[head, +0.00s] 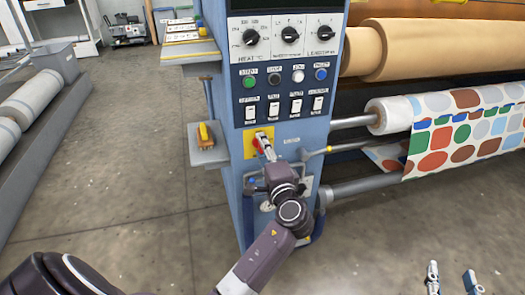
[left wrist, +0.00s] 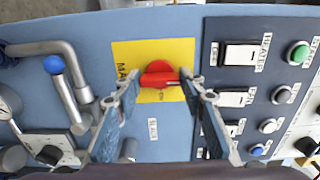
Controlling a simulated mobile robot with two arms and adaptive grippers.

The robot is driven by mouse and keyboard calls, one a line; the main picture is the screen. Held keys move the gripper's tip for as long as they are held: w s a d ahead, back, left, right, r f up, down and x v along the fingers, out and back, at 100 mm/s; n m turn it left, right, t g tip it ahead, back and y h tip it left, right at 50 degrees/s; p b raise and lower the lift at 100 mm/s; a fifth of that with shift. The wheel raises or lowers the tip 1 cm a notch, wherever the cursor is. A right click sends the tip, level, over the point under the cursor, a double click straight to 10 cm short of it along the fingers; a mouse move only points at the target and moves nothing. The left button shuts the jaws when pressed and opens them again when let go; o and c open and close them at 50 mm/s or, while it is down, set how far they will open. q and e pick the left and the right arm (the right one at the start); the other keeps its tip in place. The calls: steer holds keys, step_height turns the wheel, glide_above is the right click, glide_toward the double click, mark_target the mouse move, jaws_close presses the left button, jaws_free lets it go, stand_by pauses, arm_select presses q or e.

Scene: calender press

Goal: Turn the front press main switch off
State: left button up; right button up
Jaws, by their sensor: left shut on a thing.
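The main switch is a red rotary knob on a yellow plate (head: 248,152) on the front of the blue press cabinet. In the left wrist view the red knob (left wrist: 168,47) is a round disc with a raised bar (left wrist: 160,79) across it. My left gripper (head: 264,146) is at the knob in the head view. In the left wrist view its fingertips (left wrist: 163,78) are at the two ends of the bar, shut on it. The gripper covers much of the knob in the head view. My right gripper (head: 453,278) is open and empty at the bottom right, away from the cabinet.
Rocker switches (head: 273,109), push buttons (head: 274,79) and dials (head: 290,34) sit above the plate. A side shelf (head: 207,156) is on the left. The patterned roll (head: 470,125) is on the right.

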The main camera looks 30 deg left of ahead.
arm_select(q)
steer(key=shift+f, duration=0.1)
arm_select(e)
steer(key=shift+r, duration=0.3)
arm_select(q)
steer(key=o, duration=1.2)
steer(key=shift+c, duration=0.2)
steer(key=v, duration=1.2)
steer(key=shift+s, duration=0.1)
